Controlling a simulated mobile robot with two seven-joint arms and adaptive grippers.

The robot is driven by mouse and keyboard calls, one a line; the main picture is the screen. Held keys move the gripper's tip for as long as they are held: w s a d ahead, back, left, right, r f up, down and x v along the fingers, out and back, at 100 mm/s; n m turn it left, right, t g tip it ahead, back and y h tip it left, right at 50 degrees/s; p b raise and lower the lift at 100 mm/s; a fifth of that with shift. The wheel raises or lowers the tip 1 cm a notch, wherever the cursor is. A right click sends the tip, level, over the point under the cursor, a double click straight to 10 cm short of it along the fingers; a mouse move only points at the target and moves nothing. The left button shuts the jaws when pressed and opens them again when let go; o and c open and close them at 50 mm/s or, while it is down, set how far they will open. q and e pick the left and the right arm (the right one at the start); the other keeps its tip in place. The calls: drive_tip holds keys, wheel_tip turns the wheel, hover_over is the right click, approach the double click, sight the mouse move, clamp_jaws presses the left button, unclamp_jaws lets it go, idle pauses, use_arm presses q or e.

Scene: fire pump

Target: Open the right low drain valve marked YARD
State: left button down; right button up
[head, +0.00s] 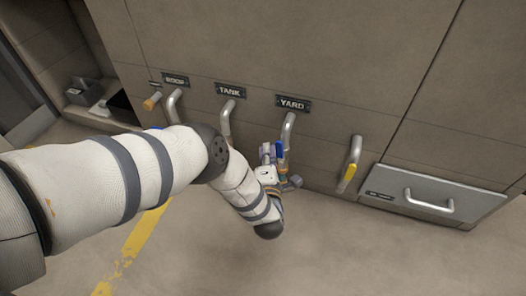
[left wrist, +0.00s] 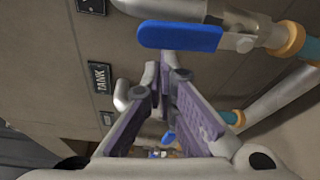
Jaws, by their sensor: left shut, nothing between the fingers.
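The YARD label (head: 293,104) is on the cabinet front, with a grey pipe (head: 288,128) coming out below it. In the left wrist view the blue lever (left wrist: 180,36) lies roughly along the pipe, just beyond the fingertips of my left gripper (left wrist: 168,78). The fingers are shut with nothing between them. I cannot tell whether they touch the lever. My gripper and wrist hide the lower part of the valve. My right gripper is out of view.
The TANK pipe (head: 226,117) and ROOF pipe (head: 173,103) stand to the left, partly behind my left arm. The floor in front is clear.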

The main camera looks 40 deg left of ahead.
use_arm(q)
drive_tip(key=shift+w+d+r, duration=0.1)
drive_tip(key=shift+d+r, duration=0.1)
drive_tip(key=shift+d, duration=0.3)
idle(0.3)
